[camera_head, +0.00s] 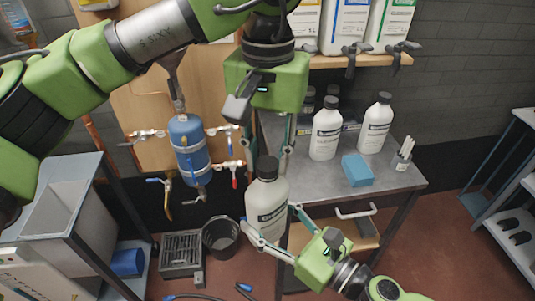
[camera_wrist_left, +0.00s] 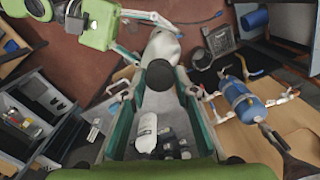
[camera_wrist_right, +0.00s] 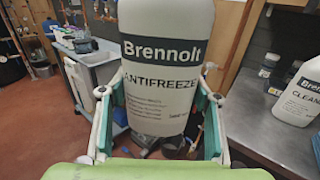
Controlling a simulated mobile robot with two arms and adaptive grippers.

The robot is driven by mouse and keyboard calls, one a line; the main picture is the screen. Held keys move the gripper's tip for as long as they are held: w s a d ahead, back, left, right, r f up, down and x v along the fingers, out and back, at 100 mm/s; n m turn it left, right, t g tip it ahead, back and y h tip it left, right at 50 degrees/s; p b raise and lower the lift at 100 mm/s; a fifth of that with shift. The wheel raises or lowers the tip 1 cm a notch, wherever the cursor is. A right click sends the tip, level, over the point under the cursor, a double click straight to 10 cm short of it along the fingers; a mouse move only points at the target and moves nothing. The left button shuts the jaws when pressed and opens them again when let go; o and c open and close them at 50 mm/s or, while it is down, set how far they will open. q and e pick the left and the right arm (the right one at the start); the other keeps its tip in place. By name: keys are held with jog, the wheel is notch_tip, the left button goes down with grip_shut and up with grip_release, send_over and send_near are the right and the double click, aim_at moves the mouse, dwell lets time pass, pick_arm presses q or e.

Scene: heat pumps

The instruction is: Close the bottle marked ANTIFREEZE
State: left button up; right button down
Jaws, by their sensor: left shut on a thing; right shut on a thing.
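The white ANTIFREEZE bottle (camera_head: 264,205) is upright in the air in front of the bench. Its label reads clearly in the right wrist view (camera_wrist_right: 160,75). A black cap (camera_head: 267,168) sits at its mouth; it also shows in the left wrist view (camera_wrist_left: 158,75). How far the cap is screwed on cannot be told. My left gripper (camera_head: 273,160) points down from above, shut on the cap. My right gripper (camera_head: 268,216) comes from the lower right and is shut around the bottle's body.
The grey bench (camera_head: 400,180) on the right bears other white bottles (camera_head: 325,133), a blue block (camera_head: 357,170) and a cup of sticks (camera_head: 401,160). A blue tank with valves (camera_head: 188,150) hangs on the wooden panel. A black bucket (camera_head: 221,238) stands on the floor.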

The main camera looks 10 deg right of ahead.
pick_arm(q)
jog(key=m, duration=0.8)
jog(key=o, duration=0.7)
jog(key=shift+c, duration=0.2)
jog(key=shift+r, duration=2.25)
jog(key=shift+c, duration=0.4)
